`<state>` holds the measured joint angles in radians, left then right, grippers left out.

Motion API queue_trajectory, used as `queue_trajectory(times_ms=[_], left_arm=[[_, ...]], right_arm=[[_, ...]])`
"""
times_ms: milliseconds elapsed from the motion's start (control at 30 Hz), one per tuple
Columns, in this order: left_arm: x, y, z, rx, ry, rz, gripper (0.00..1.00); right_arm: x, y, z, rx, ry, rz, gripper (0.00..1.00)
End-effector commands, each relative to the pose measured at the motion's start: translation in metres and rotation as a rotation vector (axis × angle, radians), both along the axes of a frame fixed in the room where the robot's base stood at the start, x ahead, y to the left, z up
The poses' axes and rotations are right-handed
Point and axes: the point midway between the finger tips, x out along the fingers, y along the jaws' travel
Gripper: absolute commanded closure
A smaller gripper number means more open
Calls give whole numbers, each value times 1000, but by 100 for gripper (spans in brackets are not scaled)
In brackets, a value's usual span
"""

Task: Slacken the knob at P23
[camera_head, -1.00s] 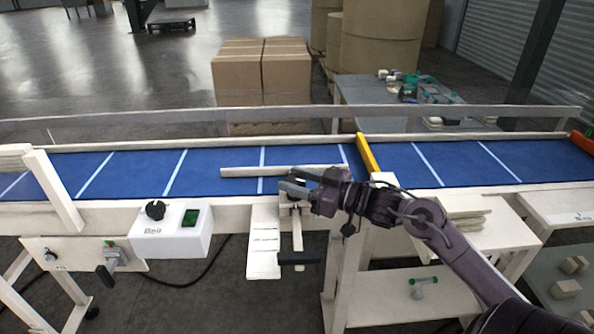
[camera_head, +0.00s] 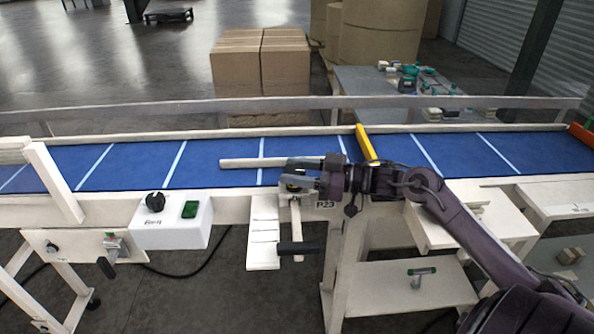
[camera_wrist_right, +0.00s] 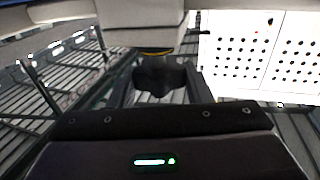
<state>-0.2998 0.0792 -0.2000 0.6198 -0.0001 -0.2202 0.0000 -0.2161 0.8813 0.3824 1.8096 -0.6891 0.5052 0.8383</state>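My right gripper (camera_head: 303,173) is at the front rail of the blue conveyor, just above the P23 label (camera_head: 325,204). Its two grey fingers are apart and point left. A small dark part shows by the lower finger; the fingers hide most of this spot. In the right wrist view a dark lobed knob (camera_wrist_right: 160,79) with a yellow ring above it is in front of the gripper body. My left gripper is not in view.
A white control box (camera_head: 172,225) with a black dial and green button is to the left.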

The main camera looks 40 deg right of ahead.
Motion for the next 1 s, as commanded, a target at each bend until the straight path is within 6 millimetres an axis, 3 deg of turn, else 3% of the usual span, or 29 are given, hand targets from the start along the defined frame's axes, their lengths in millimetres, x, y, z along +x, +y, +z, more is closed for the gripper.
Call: queue_trajectory(times_ms=[167, 533, 1000], left_arm=[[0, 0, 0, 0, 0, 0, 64], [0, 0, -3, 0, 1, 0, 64], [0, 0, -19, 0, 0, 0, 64]], right_arm=[[-1, 1, -5, 0, 11, 2, 36], [-6, -5, -4, 1, 6, 0, 36], [-53, -49, -6, 1, 11, 0, 36]])
